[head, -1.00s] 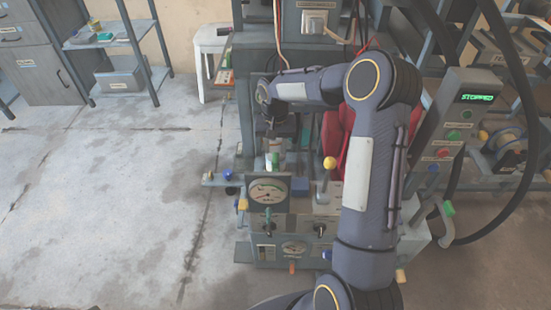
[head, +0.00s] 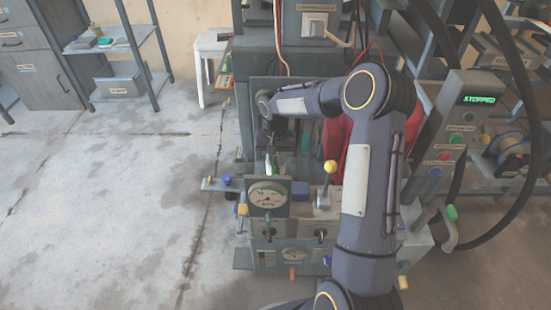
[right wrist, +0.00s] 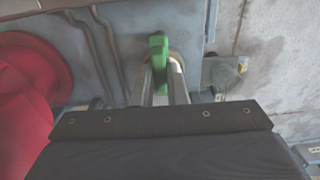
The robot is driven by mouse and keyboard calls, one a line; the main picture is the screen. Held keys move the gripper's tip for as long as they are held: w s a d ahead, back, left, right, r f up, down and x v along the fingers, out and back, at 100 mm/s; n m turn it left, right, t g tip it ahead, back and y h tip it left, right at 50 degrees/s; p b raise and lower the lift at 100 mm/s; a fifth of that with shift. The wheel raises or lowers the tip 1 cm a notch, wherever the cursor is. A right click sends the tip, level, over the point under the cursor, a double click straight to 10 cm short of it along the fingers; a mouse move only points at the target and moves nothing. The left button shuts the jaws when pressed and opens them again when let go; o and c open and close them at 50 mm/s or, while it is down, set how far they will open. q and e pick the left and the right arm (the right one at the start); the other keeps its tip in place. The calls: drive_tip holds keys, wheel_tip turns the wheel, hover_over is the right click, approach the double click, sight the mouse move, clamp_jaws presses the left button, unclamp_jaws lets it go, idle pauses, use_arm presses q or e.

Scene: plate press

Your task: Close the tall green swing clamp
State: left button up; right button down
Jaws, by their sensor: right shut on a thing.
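The green clamp handle (right wrist: 158,44) stands between the two pale fingers of my right gripper (right wrist: 161,82) in the right wrist view. The fingers are shut on it, and its green top shows beyond them. In the head view my right gripper (head: 269,151) is at the handle, just behind the round gauge; the green part there is small and partly covered. The clamp's base and the rest of its arm are hidden, so I cannot tell how far it is swung. My left gripper is not in view.
The gauge (head: 267,196) and a yellow-knobbed lever (head: 329,168) stand in front. A red part (head: 336,137) is behind my right forearm and shows at left in the wrist view. The control panel (head: 463,130) at right reads STOPPED. Open floor (head: 110,200) lies left.

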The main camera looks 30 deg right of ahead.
drive_tip(key=n+p, duration=0.3)
drive_tip(key=shift+r+n, duration=0.2)
drive_tip(key=shift+n, duration=0.1)
drive_tip(key=n+p, duration=0.3)
drive_tip(key=n, duration=0.3)
drive_tip(key=n+p, duration=0.1)
drive_tip(key=n, duration=0.3)
drive_tip(key=shift+n+p, duration=0.35)
drive_tip(key=shift+n, duration=0.05)
drive_tip(key=shift+f+n+p, duration=0.15)
drive_tip(key=shift+n+p, duration=0.35)
drive_tip(key=shift+n, duration=1.4)
drive_tip(key=c, duration=1.4)
unclamp_jaws()
drive_tip(key=shift+c, duration=0.2)
